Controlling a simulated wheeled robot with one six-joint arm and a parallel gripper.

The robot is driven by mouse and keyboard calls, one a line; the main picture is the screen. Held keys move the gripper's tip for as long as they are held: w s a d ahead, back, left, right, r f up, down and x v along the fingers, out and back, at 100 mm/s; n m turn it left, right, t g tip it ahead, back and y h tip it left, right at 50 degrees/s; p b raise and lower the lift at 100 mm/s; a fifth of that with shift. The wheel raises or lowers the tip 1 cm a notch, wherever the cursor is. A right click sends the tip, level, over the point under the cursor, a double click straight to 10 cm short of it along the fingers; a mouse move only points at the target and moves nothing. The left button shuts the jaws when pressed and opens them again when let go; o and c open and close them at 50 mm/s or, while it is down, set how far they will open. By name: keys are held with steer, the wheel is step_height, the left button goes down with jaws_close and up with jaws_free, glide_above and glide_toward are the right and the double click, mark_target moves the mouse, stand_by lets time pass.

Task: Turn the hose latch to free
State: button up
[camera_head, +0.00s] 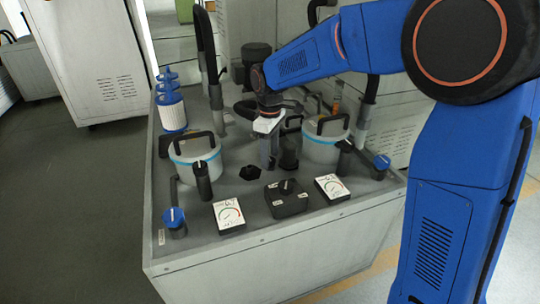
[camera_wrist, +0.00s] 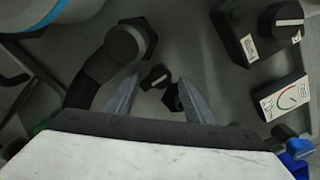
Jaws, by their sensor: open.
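In the wrist view, a small dark knob (camera_wrist: 154,77) with a pale pointer line lies between and just beyond the fingertips of my gripper (camera_wrist: 157,80). I take it for the hose latch; no label on it is readable. Its pointer is slanted. The two grey fingers are apart, one on each side, with no visible contact. A thick black elbow hose (camera_wrist: 103,65) curves close beside the left finger. In the head view, my gripper (camera_head: 268,164) points down over the middle of the bench top and hides the knob.
A dark hexagonal fitting (camera_wrist: 172,97) is close by the right finger. Lidded pots (camera_head: 196,160) (camera_head: 325,146) stand at both sides. A black selector box (camera_head: 288,203), gauges (camera_head: 228,214) (camera_head: 332,187) and blue-capped knobs (camera_head: 174,222) line the front. White filters (camera_head: 171,112) stand back left.

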step_height(320, 180, up, 17)
stand_by(0.4)
steer(key=shift+f, duration=0.1)
steer(key=s+d+m+t, duration=0.2)
steer(key=s+d+m, duration=0.4)
steer(key=s+d, duration=0.9)
steer(key=s+d+f+m+t, duration=0.1)
steer(key=s+d+f+m, duration=0.2)
steer(key=s+d+f, duration=0.2)
steer(key=s+d+f+m+t, duration=0.1)
steer(key=s+d+f+m, duration=0.2)
steer(key=s, duration=0.9)
step_height(320, 180, down, 4)
steer(key=d, duration=0.3)
steer(key=shift+r+m+t, duration=0.15)
steer(key=shift+m+t, duration=0.15)
steer(key=shift+t, duration=0.1)
